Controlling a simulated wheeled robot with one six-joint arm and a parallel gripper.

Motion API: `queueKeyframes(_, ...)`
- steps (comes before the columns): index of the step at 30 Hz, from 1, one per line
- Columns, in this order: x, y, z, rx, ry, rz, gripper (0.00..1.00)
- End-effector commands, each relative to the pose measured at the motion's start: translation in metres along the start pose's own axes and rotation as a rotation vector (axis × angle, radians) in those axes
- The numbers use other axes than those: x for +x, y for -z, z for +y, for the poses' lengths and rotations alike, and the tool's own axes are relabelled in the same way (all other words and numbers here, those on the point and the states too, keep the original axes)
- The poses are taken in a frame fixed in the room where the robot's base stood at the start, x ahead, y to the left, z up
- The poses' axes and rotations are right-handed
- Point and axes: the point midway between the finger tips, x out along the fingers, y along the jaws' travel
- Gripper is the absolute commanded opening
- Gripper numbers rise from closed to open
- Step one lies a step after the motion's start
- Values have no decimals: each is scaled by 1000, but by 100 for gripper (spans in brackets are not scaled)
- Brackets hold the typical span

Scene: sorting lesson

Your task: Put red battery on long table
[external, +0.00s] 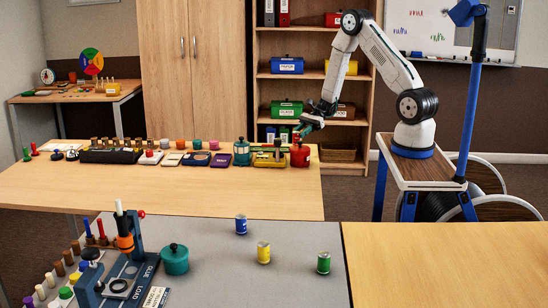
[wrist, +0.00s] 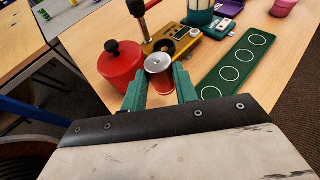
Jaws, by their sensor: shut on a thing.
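A red battery (wrist: 162,82) with a silver top stands upright between the green fingers of my gripper (wrist: 160,88) in the wrist view. The fingers are shut on its sides. In the external view my gripper (external: 308,124) hangs over the right end of the long wooden table (external: 160,192), and the battery cannot be made out there. The same tabletop (wrist: 215,95) lies below the battery in the wrist view. Whether the battery's bottom touches the table is hidden by my gripper.
A red pot (wrist: 121,62) stands close left of the battery, with a yellow device (wrist: 180,45) just beyond it. A green strip with white circles (wrist: 234,66) lies to the right.

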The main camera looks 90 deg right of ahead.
Motion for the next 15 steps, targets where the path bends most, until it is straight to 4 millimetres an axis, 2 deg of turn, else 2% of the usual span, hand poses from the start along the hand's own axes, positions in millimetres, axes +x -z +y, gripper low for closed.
queueKeyframes(3, -2, -15, -33, 69, 173, 2, 0)
queueKeyframes(6, -6, -21, -53, 116, 279, 3, 0)
queueKeyframes(10, -11, -26, -66, 152, 358, 3, 0)
queueKeyframes(15, -9, -22, -69, 173, 379, -1, 0)
